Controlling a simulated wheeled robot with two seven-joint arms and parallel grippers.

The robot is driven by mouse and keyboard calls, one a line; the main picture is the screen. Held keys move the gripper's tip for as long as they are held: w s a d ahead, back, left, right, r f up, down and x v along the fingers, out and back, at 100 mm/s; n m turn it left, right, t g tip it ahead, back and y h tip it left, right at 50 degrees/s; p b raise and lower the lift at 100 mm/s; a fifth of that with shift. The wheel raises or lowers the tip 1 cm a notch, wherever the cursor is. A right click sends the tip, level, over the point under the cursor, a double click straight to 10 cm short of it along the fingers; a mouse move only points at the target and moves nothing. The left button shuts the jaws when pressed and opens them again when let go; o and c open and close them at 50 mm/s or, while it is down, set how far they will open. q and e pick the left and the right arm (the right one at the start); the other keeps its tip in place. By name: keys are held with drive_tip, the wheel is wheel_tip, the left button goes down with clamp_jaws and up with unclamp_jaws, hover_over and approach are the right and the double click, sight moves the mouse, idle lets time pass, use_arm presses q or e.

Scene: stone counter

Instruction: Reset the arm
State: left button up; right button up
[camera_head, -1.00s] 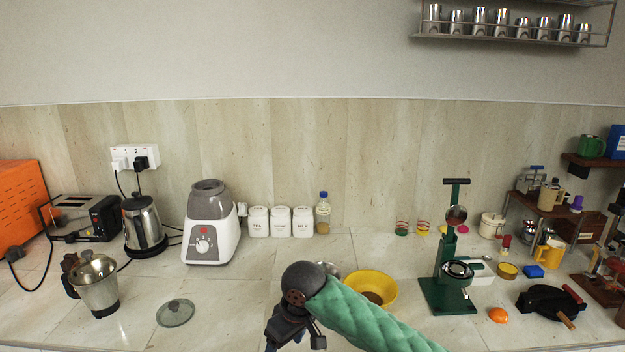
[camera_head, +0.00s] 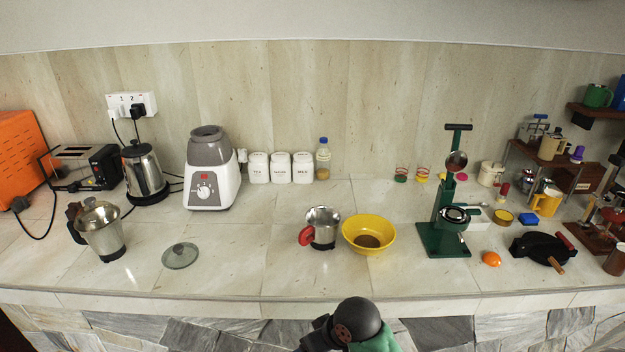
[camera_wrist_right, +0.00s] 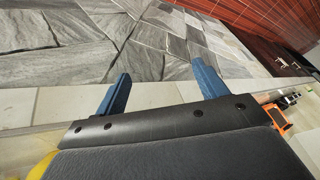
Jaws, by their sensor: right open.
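My right arm shows at the bottom centre of the head view, below the counter's front edge, with its dark round wrist joint and a bit of green sleeve. Its gripper is mostly cut off by the bottom of that view. In the right wrist view my right gripper (camera_wrist_right: 160,88) has its two blue fingers wide apart with nothing between them. It faces grey stone slabs. My left gripper is out of view.
The counter (camera_head: 250,270) holds a steel cup with a red handle (camera_head: 324,229), a yellow bowl (camera_head: 357,234), a green press (camera_head: 428,240), a glass lid (camera_head: 180,256), a steel jug (camera_head: 103,238) and a blender (camera_head: 207,187). Its front middle is clear.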

drive_tip(key=s+d+f+m+h, duration=0.2)
drive_tip(key=s+d+f, duration=0.2)
drive_tip(key=s+d, duration=0.6)
drive_tip(key=s+d+f+m+h, duration=0.25)
drive_tip(key=s+d+f, duration=0.25)
drive_tip(key=s+d, duration=0.45)
drive_tip(key=s+a+f+g, duration=0.1)
drive_tip(key=s+f, duration=0.1)
drive_tip(key=f, duration=1.7)
drive_tip(key=s+a+f, duration=0.1)
drive_tip(key=s+f, duration=0.1)
drive_tip(key=f, duration=1.6)
drive_tip(key=shift+f+g, duration=0.4)
